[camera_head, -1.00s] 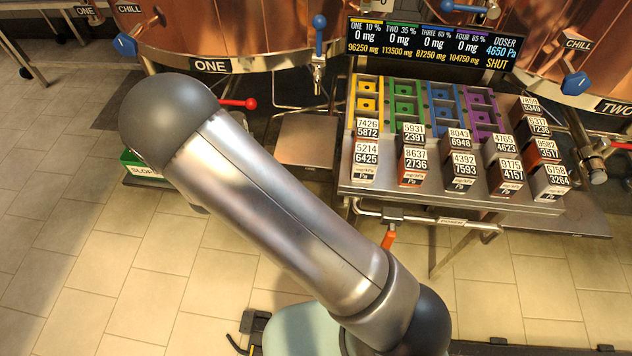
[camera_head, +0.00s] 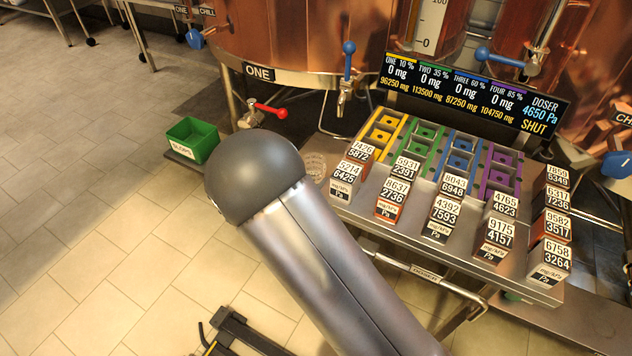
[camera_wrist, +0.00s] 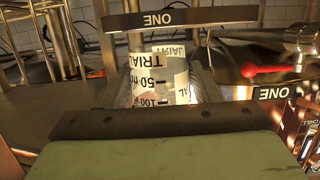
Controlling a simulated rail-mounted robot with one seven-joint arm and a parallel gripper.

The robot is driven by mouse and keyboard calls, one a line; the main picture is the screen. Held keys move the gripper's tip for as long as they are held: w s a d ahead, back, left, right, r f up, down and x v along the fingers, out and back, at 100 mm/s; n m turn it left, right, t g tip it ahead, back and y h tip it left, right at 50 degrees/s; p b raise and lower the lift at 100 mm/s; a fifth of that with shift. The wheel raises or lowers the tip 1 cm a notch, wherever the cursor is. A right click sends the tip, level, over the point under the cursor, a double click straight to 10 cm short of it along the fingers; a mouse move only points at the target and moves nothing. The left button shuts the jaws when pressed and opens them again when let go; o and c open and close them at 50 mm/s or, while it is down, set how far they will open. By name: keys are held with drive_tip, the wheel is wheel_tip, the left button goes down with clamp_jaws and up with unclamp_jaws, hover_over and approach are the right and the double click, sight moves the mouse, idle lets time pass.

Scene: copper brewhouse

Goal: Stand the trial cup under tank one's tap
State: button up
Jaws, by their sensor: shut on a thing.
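The trial cup (camera_wrist: 160,78), clear with a white scale and the word TRIAL, is between the fingers of my gripper (camera_wrist: 165,88) in the wrist view. My gripper is shut on it. In the head view my arm hides the gripper. A clear round rim (camera_head: 314,166) shows just right of my arm's dark joint, and I cannot tell if it is the same cup. Tank one's tap (camera_head: 344,92), with a blue handle, hangs from the copper tank above and right of that rim. I cannot tell what the cup's base touches.
A red-handled valve (camera_head: 268,110) sticks out left of the tap. A green slops box (camera_head: 192,140) stands at the left. The doser rack (camera_head: 418,150) with coloured slots and several labelled blocks fills the right, below the doser display (camera_head: 470,95). The tiled floor at left is open.

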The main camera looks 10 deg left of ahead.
drive_tip(key=shift+r, duration=0.1)
hover_over(332, 161)
drive_tip(key=shift+w, duration=0.1)
idle(1.0)
idle(1.1)
drive_tip(key=shift+f+b, duration=0.35)
drive_tip(key=shift+f, duration=0.55)
idle(0.5)
drive_tip(key=o, duration=0.6)
drive_tip(key=o, duration=0.5)
